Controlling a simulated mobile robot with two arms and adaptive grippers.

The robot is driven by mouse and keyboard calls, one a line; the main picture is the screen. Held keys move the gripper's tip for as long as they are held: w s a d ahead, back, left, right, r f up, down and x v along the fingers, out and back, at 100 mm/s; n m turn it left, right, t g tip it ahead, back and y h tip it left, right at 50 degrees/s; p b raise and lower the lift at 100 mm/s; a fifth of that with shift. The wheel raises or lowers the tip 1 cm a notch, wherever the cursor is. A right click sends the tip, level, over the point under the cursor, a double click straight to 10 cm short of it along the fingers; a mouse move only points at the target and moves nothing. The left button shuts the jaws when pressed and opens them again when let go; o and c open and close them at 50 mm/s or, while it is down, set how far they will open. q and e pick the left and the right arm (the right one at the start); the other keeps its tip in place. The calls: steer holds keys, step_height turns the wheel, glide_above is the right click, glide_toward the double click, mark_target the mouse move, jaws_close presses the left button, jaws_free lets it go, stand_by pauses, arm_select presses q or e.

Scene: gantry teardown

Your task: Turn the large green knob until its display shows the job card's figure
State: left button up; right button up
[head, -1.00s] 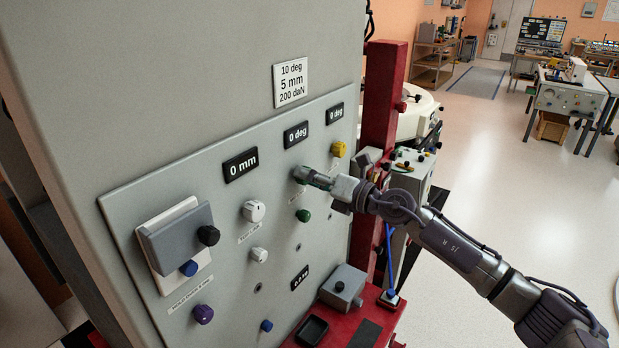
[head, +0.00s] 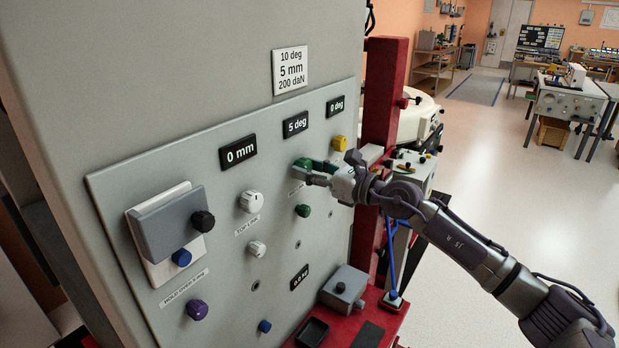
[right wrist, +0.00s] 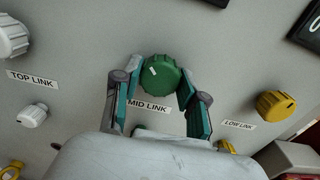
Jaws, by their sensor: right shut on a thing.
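The large green knob (right wrist: 160,82), labelled MID LINK, sits on the grey panel with a white mark toward its upper left. My right gripper (right wrist: 158,88) is shut on it, one finger at each side. In the head view my right gripper (head: 308,172) partly hides the knob (head: 302,162). The black display (head: 295,124) above the knob reads 5 deg. The white job card (head: 290,71) above the displays reads 10 deg, 5 mm and 200 daN. My left gripper is not in view.
White (head: 251,202) and yellow (head: 340,143) knobs flank the green one. A smaller green knob (head: 303,210) is below. A red post (head: 384,95) stands right of the panel.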

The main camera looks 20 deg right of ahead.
steer(key=shift+n+b, duration=3.35)
steer(key=shift+n, duration=0.05)
steer(key=o, duration=1.1)
steer(key=shift+o, duration=0.2)
